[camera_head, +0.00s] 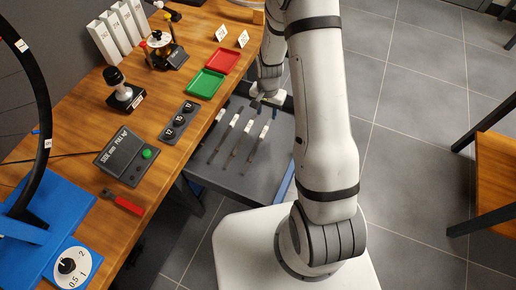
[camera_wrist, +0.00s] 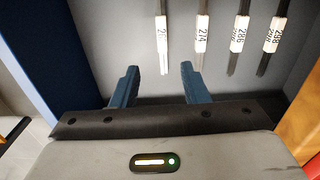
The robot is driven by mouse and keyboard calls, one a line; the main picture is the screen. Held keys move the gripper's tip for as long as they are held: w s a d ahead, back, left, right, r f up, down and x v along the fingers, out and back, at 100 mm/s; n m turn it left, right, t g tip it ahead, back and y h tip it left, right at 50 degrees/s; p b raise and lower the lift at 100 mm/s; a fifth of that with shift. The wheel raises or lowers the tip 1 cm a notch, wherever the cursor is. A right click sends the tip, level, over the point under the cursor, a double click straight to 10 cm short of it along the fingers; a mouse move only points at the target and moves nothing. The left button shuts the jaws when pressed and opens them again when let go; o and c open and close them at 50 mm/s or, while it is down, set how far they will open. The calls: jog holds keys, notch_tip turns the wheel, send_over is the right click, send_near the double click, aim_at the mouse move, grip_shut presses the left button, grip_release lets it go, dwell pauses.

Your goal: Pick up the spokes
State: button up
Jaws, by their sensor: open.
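Several thin grey spokes with white number labels lie side by side in a grey tray (camera_head: 237,181) below the table's edge. In the wrist view a leftmost spoke (camera_wrist: 164,68) has a partly readable label. To its right are the spokes labelled 274 (camera_wrist: 202,38), 286 (camera_wrist: 238,38) and 288 (camera_wrist: 272,40). My gripper (camera_wrist: 159,80) is open over the tray, its blue fingers spread on either side of the leftmost spoke's lower end. No contact is visible. In the head view my gripper (camera_head: 262,104) is partly hidden by my arm.
Blue side strips edge the spoke tray. Grey floor lies open to the right, before a wooden table (camera_head: 497,172).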

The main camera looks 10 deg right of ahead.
send_over(265, 130)
jog(key=f, duration=0.2)
jog(key=f+b, duration=0.1)
jog(key=f, duration=0.1)
jog(key=shift+d+f, duration=0.2)
jog(key=shift+f, duration=0.2)
jog(key=f+b, duration=0.1)
jog(key=f, duration=0.1)
jog(key=f+b, duration=0.1)
jog(key=f, duration=0.2)
jog(key=shift+a+f, duration=0.2)
jog(key=shift+f, duration=0.1)
jog(key=shift+r, duration=0.1)
jog(key=shift+c, duration=0.4)
grip_shut()
